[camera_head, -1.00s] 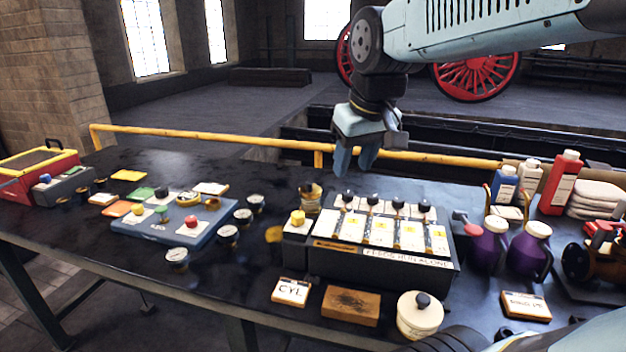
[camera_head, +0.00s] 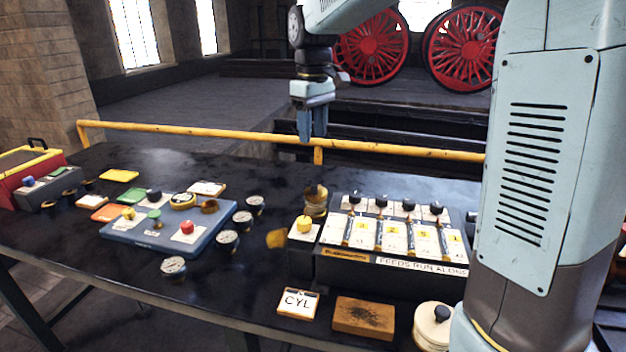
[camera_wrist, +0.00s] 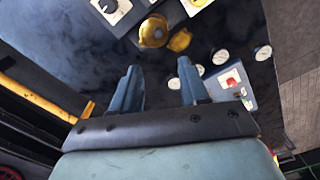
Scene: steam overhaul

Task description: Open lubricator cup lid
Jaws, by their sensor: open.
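A brass cup (camera_head: 316,200) stands at the back left corner of the lubricator box (camera_head: 390,262). Its top looks rounded in the wrist view (camera_wrist: 153,30); I cannot tell whether its lid is shut. The box has several black knobs and white numbered plates on top. My gripper (camera_head: 312,134) points down above the bench's back edge, behind the cup and higher than it. In the wrist view my gripper (camera_wrist: 158,72) has its two fingers apart with nothing between them, and the cup lies beyond the fingertips.
A yellow knob (camera_head: 305,225) is on a white plate beside the cup. A flat brass-coloured patch (camera_head: 277,239) lies left of it. Several gauges and a blue tray (camera_head: 150,238) are further left. A yellow rail (camera_head: 220,138) runs behind the bench. My arm hides the right side.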

